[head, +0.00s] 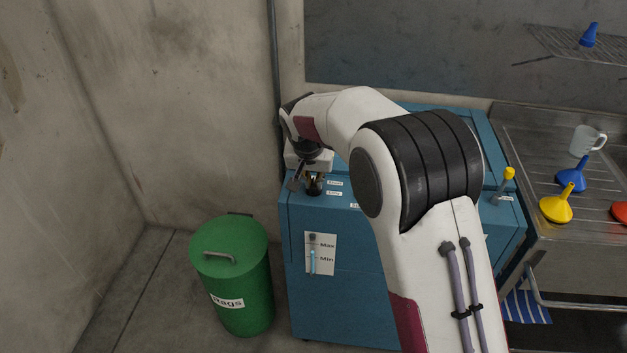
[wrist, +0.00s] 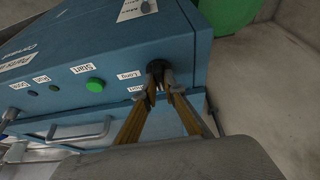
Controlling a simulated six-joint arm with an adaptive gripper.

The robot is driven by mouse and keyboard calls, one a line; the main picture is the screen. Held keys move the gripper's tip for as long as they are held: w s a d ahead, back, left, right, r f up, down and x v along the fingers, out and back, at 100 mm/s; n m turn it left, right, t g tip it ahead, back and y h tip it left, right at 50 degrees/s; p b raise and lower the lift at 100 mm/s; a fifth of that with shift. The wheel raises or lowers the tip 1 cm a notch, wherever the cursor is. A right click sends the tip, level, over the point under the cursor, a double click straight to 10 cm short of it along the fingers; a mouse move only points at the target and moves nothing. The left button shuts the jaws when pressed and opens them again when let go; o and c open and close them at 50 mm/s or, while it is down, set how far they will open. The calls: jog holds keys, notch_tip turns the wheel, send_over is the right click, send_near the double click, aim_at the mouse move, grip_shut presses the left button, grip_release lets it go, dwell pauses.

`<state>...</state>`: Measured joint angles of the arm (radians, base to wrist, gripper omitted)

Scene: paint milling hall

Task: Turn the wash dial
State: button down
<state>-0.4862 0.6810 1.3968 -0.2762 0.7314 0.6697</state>
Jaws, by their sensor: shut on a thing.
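The wash dial is a small black knob (wrist: 157,67) at the corner of the blue machine (wrist: 130,45), beside the labels "Long" and "Short". In the head view the dial (head: 314,188) sits on the machine's top at its left end, partly covered by my gripper. My gripper (head: 311,177) points down onto it. In the wrist view the two fingertips of my gripper (wrist: 160,86) are closed around the dial's sides. Which label the dial points at cannot be made out.
A green start button (wrist: 95,85) is near the dial on the same panel. A green rags bin (head: 232,285) stands left of the blue machine. A yellow-topped lever (head: 507,175) is at the machine's right. A steel sink (head: 540,150) holds funnels and a jug.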

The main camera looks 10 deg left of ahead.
jog(key=shift+m, duration=0.3)
jog(key=shift+a+m+g+h, duration=0.15)
jog(key=shift+m+h, duration=0.25)
jog(key=shift+m, duration=0.55)
jog(key=shift+m+g+h, duration=0.15)
jog(key=shift+m+h, duration=0.25)
jog(key=shift+m, duration=0.55)
jog(key=c, duration=2.1)
grip_release()
jog(key=shift+c, duration=0.2)
jog(key=shift+r, duration=0.1)
jog(key=shift+v, duration=0.8)
jog(key=s+a+r, duration=0.1)
jog(key=s+a, duration=0.3)
jog(key=s, duration=0.7)
jog(key=shift+s+a, duration=0.35)
jog(key=shift+a, duration=0.05)
